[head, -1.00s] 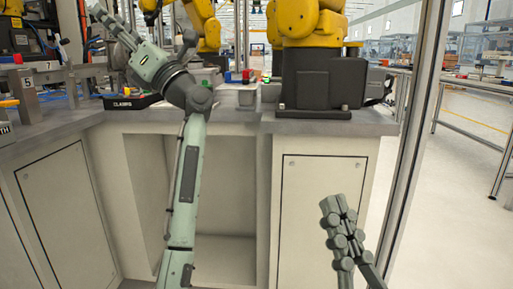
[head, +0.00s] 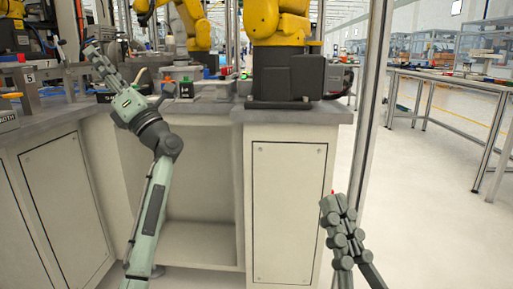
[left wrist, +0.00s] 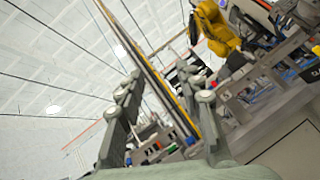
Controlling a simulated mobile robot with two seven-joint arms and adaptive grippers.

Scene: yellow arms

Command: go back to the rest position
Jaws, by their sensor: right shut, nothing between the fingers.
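My left gripper (head: 100,62) is raised at the upper left in the head view, in front of the worktop. Its two fingers stand apart in the left wrist view (left wrist: 165,95), with nothing between them. My right gripper (head: 335,205) points up at the lower right in the head view. Its fingers are together and empty, and it is apart from the cabinet.
A grey worktop (head: 215,113) on pale cabinets (head: 288,205) stands ahead. It bears a yellow robot arm (head: 275,22) on a dark base and small coloured items. Open floor (head: 430,200) lies to the right, with a long table (head: 450,80) beyond.

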